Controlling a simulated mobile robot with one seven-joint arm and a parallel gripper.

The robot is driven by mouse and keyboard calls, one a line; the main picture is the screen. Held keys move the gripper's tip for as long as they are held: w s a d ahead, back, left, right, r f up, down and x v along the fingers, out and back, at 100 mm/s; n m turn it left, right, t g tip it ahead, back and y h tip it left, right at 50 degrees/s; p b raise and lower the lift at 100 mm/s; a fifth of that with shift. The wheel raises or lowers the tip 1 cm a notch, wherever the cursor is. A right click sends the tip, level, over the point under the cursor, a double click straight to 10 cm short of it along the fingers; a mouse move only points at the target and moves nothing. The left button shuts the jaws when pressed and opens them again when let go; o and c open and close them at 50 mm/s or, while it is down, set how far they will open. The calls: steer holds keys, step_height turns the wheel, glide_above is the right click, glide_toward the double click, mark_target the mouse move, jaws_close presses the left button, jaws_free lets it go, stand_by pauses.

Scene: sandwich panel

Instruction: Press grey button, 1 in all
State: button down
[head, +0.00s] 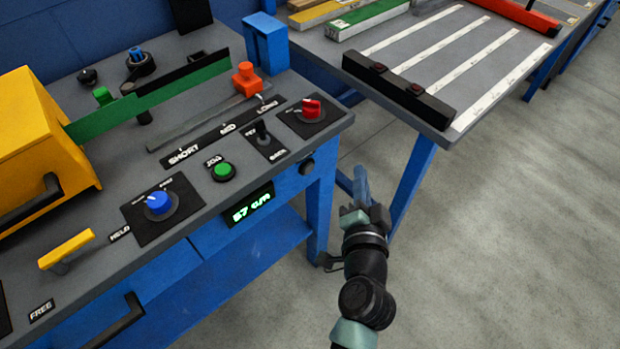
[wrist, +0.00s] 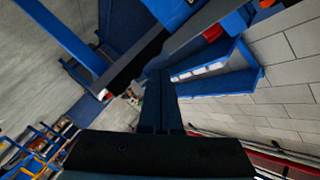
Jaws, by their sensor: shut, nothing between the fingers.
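A small dark grey round button (head: 306,166) sits on the front edge of the grey workbench (head: 328,134), near its right corner, below the red knob. I cannot tell its exact shade. My gripper (head: 360,182) is shut and empty. It is in the air in front of the bench, to the right of the button and apart from it. In the wrist view, the closed blue fingers of my gripper (wrist: 159,85) point toward the bench's underside and legs; I cannot make out the button there.
On the bench top are a green button (head: 223,171), a red knob (head: 312,108), a blue knob (head: 159,202), an orange slider (head: 246,79) and a yellow lever (head: 66,248). A display (head: 250,204) reads 57 cm. A second table (head: 480,45) stands at right. The floor at right is clear.

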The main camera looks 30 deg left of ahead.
mark_target(308, 168)
step_height(308, 168, down, 8)
steer(key=s+m+g+b, duration=0.1)
steer(key=s, duration=0.1)
steer(key=shift+s+a, duration=0.15)
steer(key=shift+s, duration=0.15)
steer(key=w+a+p, duration=0.3)
steer(key=a+p, duration=0.1)
steer(key=a, duration=0.4)
steer(key=shift+a, duration=0.15)
steer(key=shift+w+a+r, duration=0.1)
steer(key=shift+a, duration=0.05)
stand_by(1.7)
steer(key=shift+w+a+p, duration=0.1)
steer(key=shift+a+p, duration=0.15)
steer(key=shift+p, duration=0.1)
